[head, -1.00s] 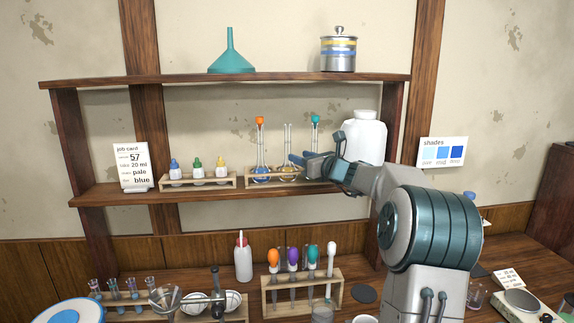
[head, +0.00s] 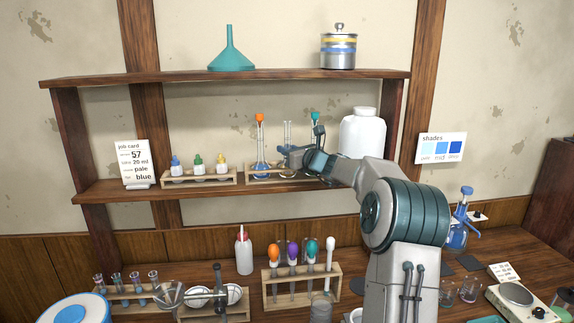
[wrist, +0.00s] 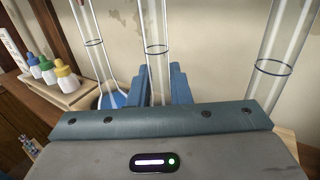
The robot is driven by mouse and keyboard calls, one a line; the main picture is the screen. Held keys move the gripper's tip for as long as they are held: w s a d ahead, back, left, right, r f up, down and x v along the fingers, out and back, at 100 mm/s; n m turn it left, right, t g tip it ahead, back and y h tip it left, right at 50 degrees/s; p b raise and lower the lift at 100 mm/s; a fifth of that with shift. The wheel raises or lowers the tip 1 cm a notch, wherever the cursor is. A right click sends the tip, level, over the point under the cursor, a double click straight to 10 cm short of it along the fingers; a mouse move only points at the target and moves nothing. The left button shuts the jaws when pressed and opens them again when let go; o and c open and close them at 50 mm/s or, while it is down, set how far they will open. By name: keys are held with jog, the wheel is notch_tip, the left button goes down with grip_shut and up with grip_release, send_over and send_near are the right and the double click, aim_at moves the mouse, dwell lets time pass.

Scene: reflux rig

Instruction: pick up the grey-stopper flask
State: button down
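Three long-necked flasks stand in a wooden rack (head: 262,180) on the middle shelf. The middle flask (head: 287,133) has a pale, greyish top and looks to be the grey-stopper one. An orange-stopper flask (head: 260,140) with blue liquid is to its left, and a teal-stopper flask (head: 316,118) to its right. My gripper (head: 287,151) is at the middle flask's neck. In the wrist view, the neck (wrist: 156,45) passes between my two blue fingers (wrist: 160,88), one on each side. I cannot tell whether they touch the glass. My palm hides the flask's lower part.
A rack of dropper bottles (head: 198,172) stands to the left on the same shelf. A white jug (head: 363,135) stands close on the right, behind my arm. The upper shelf (head: 280,76) runs above the flasks. The bench below holds tube racks and glassware.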

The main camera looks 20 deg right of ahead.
aim_at(289, 127)
jog(key=shift+r, duration=0.1)
dwell(0.4)
jog(key=shift+s+r+b, duration=0.2)
jog(key=shift+r+b, duration=0.1)
jog(key=shift+r, duration=0.1)
notch_tip(289, 127, up, 6)
jog(key=shift+r, duration=0.1)
jog(key=s+a+b, duration=0.2)
jog(key=s+b, duration=0.1)
jog(key=s, duration=0.6)
jog(key=s+a+b, duration=0.2)
jog(key=s+b, duration=0.2)
jog(key=s, duration=0.6)
jog(key=shift+s, duration=0.1)
dwell(0.7)
